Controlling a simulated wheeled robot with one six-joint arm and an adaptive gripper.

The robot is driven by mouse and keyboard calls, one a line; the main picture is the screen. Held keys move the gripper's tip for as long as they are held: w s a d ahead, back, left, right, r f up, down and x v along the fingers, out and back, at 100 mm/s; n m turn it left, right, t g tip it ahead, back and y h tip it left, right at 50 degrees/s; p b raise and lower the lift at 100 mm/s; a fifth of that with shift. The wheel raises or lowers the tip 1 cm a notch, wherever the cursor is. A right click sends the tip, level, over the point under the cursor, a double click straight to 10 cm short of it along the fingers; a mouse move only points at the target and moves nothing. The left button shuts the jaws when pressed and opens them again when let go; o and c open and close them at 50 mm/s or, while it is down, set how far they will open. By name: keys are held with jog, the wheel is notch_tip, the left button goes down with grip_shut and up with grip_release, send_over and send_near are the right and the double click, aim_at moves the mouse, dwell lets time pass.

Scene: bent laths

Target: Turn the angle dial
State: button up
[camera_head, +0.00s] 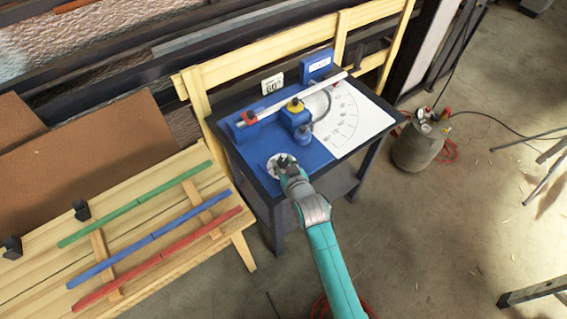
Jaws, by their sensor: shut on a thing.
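The angle dial (271,164) is a pale round disc at the near left part of the blue bench top (305,158). My gripper (284,161) comes down over it from the front and is shut at its middle, on what appears to be the dial's knob. The gripper hides the knob and part of the disc, so its setting cannot be read. A sign reading 60° (272,85) stands behind the bench. A pale lath (285,102) lies across the blue bending fixture (297,118). A white angle chart (355,122) lies to the right.
Green (135,204), blue (150,239) and red (158,260) laths lie on the wooden bench at left. A blue box (318,66) stands at the bench's back. A grey tank (417,147) with hoses stands on the floor at right. Floor in front is mostly clear.

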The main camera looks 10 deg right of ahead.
jog(key=shift+w+d+n+g+y, duration=0.15)
jog(key=shift+n+g+y, duration=0.55)
jog(key=shift+n+y, duration=0.75)
jog(key=shift+w+d+n+g+y, duration=0.15)
jog(key=shift+n+g+y, duration=0.55)
jog(key=shift+n+y, duration=0.7)
jog(key=shift+s+n+g+y, duration=0.1)
jog(key=shift+n+g+y, duration=0.65)
jog(key=shift+y, duration=0.2)
jog(key=shift+f+g, duration=0.1)
jog(key=shift+g, duration=0.15)
jog(key=o, duration=1.1)
jog(key=v, duration=1.2)
jog(key=shift+d, duration=0.15)
